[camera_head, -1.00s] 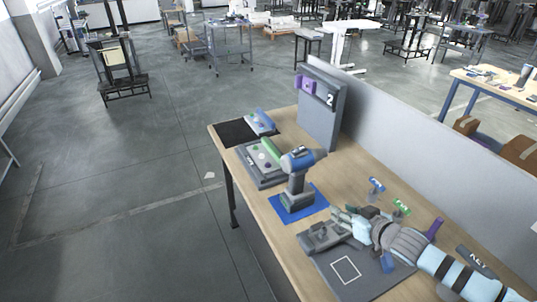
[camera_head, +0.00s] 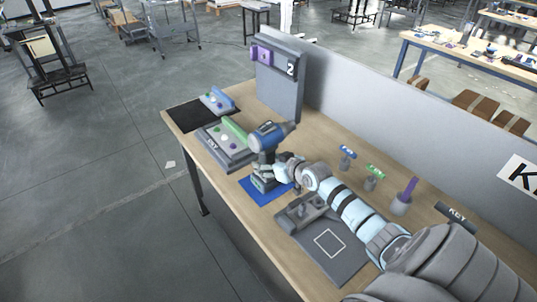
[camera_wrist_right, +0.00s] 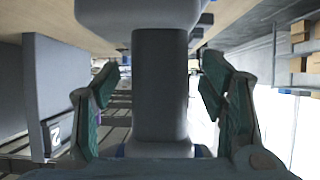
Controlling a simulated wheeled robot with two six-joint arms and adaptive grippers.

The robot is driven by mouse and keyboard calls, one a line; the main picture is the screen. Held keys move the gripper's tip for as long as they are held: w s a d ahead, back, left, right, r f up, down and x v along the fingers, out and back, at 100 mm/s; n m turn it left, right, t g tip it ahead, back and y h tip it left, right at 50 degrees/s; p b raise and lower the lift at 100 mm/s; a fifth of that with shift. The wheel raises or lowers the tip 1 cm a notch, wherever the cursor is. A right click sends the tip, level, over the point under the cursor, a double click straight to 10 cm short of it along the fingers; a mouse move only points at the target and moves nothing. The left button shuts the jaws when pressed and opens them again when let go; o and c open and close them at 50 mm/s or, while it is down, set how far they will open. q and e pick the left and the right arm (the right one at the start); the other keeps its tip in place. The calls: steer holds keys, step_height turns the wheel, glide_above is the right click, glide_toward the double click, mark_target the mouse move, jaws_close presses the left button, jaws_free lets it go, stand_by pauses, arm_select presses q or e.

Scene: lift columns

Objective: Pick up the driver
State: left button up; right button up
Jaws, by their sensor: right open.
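The driver (camera_head: 266,138) is a blue and grey cordless drill. It stands upright on a blue mat (camera_head: 257,194) on the wooden table. My right gripper (camera_head: 270,172) is at the driver's handle, coming from the right in the head view. In the right wrist view, the dark grey handle (camera_wrist_right: 160,85) stands between the two open fingers (camera_wrist_right: 160,95), with a gap on each side. The handle's lower part is partly hidden by the gripper in the head view. My left gripper is not in view.
A grey block with a green bar (camera_head: 228,150) and a black mat (camera_head: 188,114) lie left of the driver. A grey panel marked 2 (camera_head: 280,90) stands behind. A grey fixture plate (camera_head: 345,262) and several coloured-handled tools, including a purple one (camera_head: 403,197), are to the right.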

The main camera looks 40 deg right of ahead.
steer(key=shift+x, duration=1)
steer(key=shift+s, duration=0.1)
jaws_close()
steer(key=shift+r, duration=0.1)
steer(key=shift+r, duration=0.1)
